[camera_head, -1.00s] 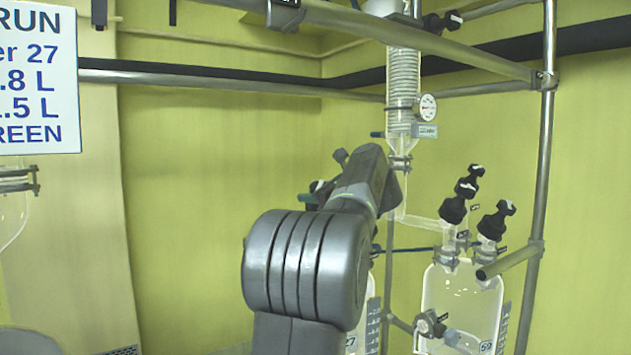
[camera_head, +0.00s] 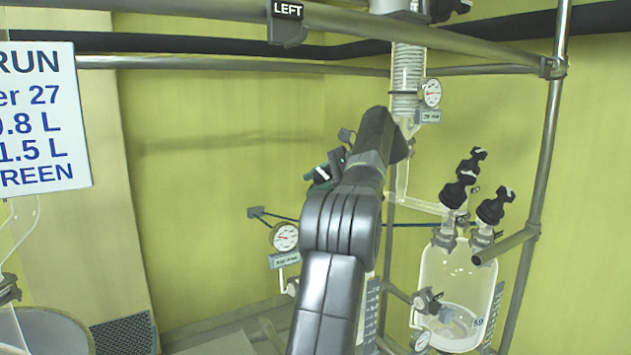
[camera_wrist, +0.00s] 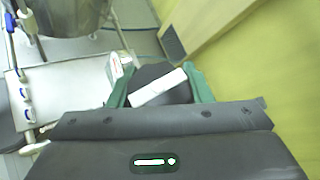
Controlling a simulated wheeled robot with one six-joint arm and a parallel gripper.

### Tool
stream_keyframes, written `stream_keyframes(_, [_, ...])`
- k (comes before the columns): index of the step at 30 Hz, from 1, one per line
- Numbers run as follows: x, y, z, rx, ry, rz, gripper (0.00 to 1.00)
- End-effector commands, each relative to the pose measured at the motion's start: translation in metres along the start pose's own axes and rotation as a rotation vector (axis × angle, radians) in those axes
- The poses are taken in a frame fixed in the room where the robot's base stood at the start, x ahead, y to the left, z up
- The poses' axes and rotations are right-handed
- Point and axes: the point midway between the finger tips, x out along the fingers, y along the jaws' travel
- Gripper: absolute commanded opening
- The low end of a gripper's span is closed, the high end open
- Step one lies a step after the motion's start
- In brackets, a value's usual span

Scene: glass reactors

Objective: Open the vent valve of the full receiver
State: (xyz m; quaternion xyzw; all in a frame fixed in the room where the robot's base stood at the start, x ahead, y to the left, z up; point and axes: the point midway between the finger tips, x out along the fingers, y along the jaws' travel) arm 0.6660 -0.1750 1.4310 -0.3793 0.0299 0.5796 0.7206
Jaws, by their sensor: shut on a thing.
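My gripper (camera_wrist: 163,88) is shut on a black valve knob (camera_wrist: 153,76) with a white bar across its top. The green fingers lie on either side of the knob, and the bar slants in the wrist view. In the head view my gripper (camera_head: 328,168) is high at the middle, its green finger beside the dark knob. The left receiver is mostly hidden behind my arm; only a strip with its scale (camera_head: 371,310) shows. The right receiver (camera_head: 450,285), marked 59, is clear glass with black-knobbed valves (camera_head: 494,207) on top. Its lower part looks pale.
A glass condenser (camera_head: 407,75) hangs above the receivers on a metal frame (camera_head: 545,130). A round gauge (camera_head: 285,236) stands left of my arm. A white sign (camera_head: 40,115) is at far left. Open space lies before the yellow wall.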

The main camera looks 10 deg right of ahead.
Motion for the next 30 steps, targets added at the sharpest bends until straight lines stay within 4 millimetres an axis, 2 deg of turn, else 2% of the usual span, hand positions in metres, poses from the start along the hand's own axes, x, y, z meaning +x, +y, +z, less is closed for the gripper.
stream_keyframes(9, [0.0012,0.0027,-0.0016,-0.051,0.000,0.086,0.22])
stream_keyframes(24, [0.0017,0.0036,-0.0020,-0.056,0.000,0.100,0.22])
stream_keyframes(25, [0.0017,0.0036,-0.0020,-0.056,0.000,0.100,0.51])
stream_keyframes(27, [0.0017,0.0035,-0.0018,-0.057,0.000,0.099,0.65])
stream_keyframes(30, [0.0014,0.0031,-0.0013,-0.057,0.000,0.098,0.67])
